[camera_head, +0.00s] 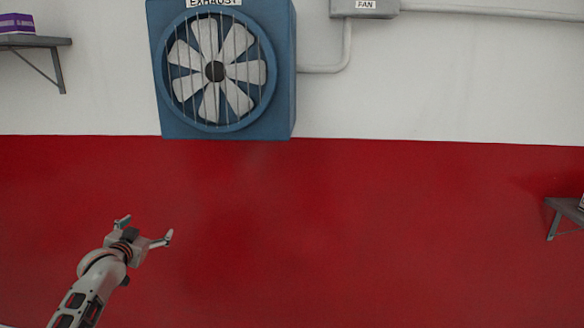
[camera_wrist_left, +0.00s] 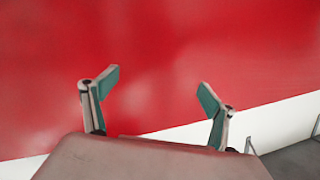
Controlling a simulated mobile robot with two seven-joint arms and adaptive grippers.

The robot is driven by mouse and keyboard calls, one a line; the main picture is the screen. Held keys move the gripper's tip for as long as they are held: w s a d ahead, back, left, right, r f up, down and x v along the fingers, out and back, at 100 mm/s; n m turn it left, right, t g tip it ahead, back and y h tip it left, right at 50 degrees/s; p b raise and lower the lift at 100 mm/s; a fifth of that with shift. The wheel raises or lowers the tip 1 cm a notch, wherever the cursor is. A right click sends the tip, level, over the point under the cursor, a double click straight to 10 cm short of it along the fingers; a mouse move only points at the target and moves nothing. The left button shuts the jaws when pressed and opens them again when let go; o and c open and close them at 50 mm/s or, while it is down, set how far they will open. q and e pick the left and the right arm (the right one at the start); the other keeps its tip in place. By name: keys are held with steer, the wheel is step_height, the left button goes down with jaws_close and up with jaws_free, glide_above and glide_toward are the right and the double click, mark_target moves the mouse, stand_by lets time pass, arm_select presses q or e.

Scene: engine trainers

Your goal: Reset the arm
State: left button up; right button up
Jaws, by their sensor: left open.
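My left gripper (camera_head: 146,229) is raised in front of the red wall at the lower left of the head view. Its two fingers are spread apart, with nothing between them. The left wrist view shows the same open gripper (camera_wrist_left: 158,92), its teal finger pads apart and only the red and white wall behind them. My right arm and gripper are in neither view.
A blue exhaust fan (camera_head: 262,110) hangs on the wall, above and right of the left gripper. Shelves jut out at upper left (camera_head: 35,41) and right edge (camera_head: 566,209). The red wall between is bare.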

arm_select(q)
steer(key=s+d+f+m+h, duration=0.1)
steer(key=s+d+f, duration=0.3)
steer(key=s+f, duration=0.25)
steer(key=s+d+f+g, duration=0.1)
steer(key=s+d+f, duration=0.3)
steer(key=s+f, duration=0.3)
steer(key=s+d+f+m+h, duration=0.1)
steer(key=s+d+f, duration=0.35)
steer(key=f, duration=0.35)
steer(key=s+d+f+g, duration=0.1)
steer(key=s+d+f, duration=0.2)
steer(key=s, duration=0.6)
steer(key=s+d+f+g+h, duration=0.1)
steer(key=s+d+f, duration=0.2)
steer(key=s, duration=0.7)
steer(key=s+d+f+n+g, duration=0.1)
steer(key=s+d+f+g, duration=0.1)
steer(key=s+f, duration=0.4)
steer(key=s+d, duration=0.1)
steer(key=s, duration=0.3)
steer(key=shift+s+d+h, duration=0.25)
steer(key=shift+d+h, duration=0.05)
steer(key=shift+d, duration=0.1)
